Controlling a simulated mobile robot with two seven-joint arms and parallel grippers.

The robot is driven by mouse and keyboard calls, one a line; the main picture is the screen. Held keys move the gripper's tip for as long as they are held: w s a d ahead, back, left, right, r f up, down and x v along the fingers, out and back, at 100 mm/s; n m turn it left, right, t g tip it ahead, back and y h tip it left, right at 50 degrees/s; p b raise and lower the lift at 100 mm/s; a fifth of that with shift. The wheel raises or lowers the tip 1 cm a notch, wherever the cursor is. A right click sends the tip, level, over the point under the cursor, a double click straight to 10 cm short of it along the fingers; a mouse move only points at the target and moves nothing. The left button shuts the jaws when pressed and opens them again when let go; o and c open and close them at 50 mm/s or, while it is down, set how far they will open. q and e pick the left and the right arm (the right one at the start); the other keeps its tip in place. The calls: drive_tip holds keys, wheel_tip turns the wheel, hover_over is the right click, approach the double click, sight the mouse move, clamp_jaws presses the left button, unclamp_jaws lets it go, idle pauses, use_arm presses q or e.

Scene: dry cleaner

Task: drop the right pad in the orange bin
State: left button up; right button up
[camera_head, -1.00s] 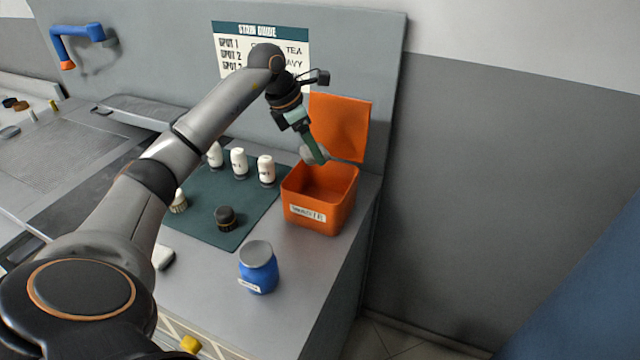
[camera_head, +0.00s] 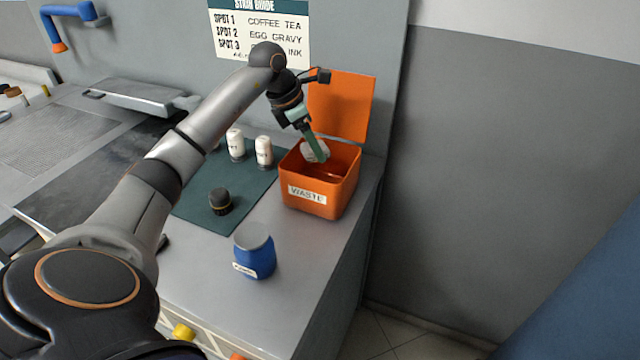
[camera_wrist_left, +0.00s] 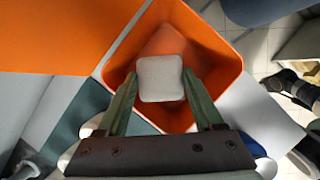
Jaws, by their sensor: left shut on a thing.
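My left gripper (camera_head: 318,155) is shut on a pale, rounded-square pad (camera_wrist_left: 160,78). The pad also shows as a whitish shape in the head view (camera_head: 312,150). The gripper points down and holds the pad over the open orange bin (camera_head: 310,198), labelled WASTE, at about rim height near its back. In the left wrist view the green fingers lie on either side of the pad, and the bin's walls (camera_wrist_left: 215,50) surround it. How far the pad is below the rim is hard to tell. My right gripper is not clearly in view.
The bin's raised orange lid (camera_head: 342,105) stands behind it. White bottles (camera_head: 264,151) and a dark-topped round object (camera_head: 220,201) stand on a green mat (camera_head: 245,195). A blue jar (camera_head: 254,252) stands in front. The counter's right edge is close to the bin.

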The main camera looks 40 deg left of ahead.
use_arm(q)
drive_tip(key=o, duration=1.3)
drive_tip(key=shift+o, duration=0.2)
drive_tip(key=shift+r, duration=0.15)
drive_tip(key=v, duration=1.2)
drive_tip(key=shift+r, duration=0.15)
drive_tip(key=shift+s, duration=0.1)
